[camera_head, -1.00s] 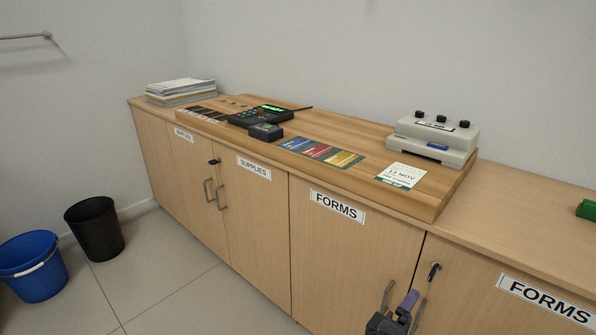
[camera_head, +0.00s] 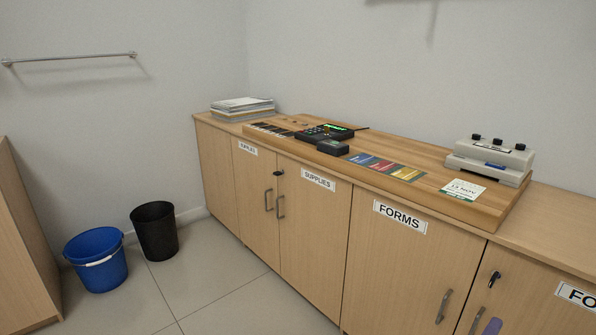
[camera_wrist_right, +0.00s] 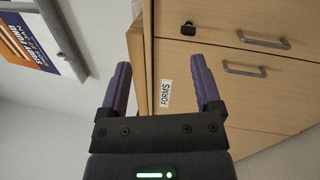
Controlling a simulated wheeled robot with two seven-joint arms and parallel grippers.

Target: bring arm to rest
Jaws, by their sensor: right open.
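My right gripper (camera_wrist_right: 160,72) is open and empty in the right wrist view, its two purple fingers spread apart in front of a wooden cabinet front. In the head view only a purple piece of it (camera_head: 492,326) shows at the bottom edge, low in front of the cabinet doors. The rest of my right arm is hidden below the frame. My left gripper is in neither view.
The long wooden counter (camera_head: 556,218) carries a wooden board with a card terminal (camera_head: 324,132), a grey device (camera_head: 490,158) and papers (camera_head: 242,107). A blue bucket (camera_head: 97,262) and black bin (camera_head: 155,232) stand on the floor. Another cabinet (camera_head: 22,255) is at left.

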